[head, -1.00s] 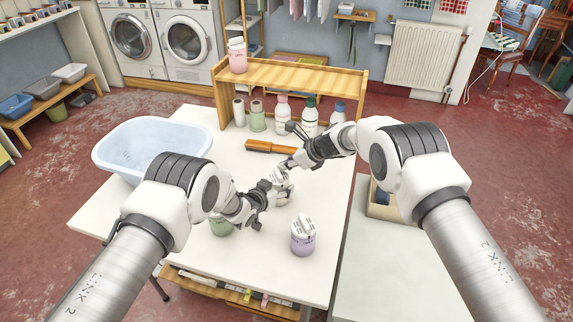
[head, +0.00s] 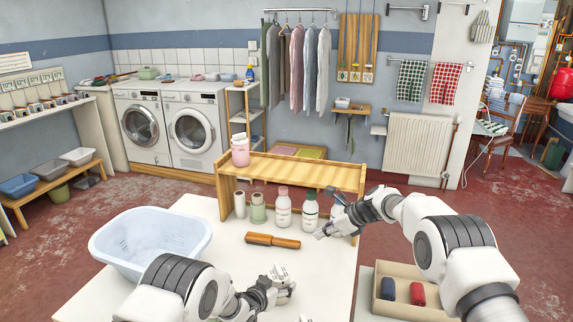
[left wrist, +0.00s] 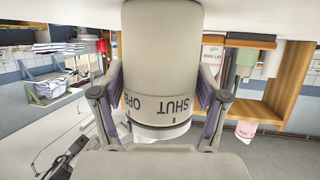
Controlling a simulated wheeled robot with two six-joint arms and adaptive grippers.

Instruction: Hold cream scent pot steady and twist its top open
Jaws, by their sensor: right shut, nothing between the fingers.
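The cream scent pot (left wrist: 162,60) fills the middle of the left wrist view, which is upside down. It bears the words SHUT and OPEN near its top (left wrist: 160,133). The fingers of my left gripper (left wrist: 160,105) are closed on both sides of the pot. In the head view my left gripper (head: 270,290) is low on the white table, with the pot (head: 279,276) partly hidden by its fingers. My right gripper (head: 328,230) is shut and empty, away from the pot, in front of the right end of the wooden shelf.
A row of bottles (head: 283,210) stands under the wooden shelf (head: 300,170), close to my right gripper. An orange-brown wooden tool (head: 272,240) lies on the table (head: 225,265). A blue basin (head: 150,235) is at left. A box (head: 395,270) is at right.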

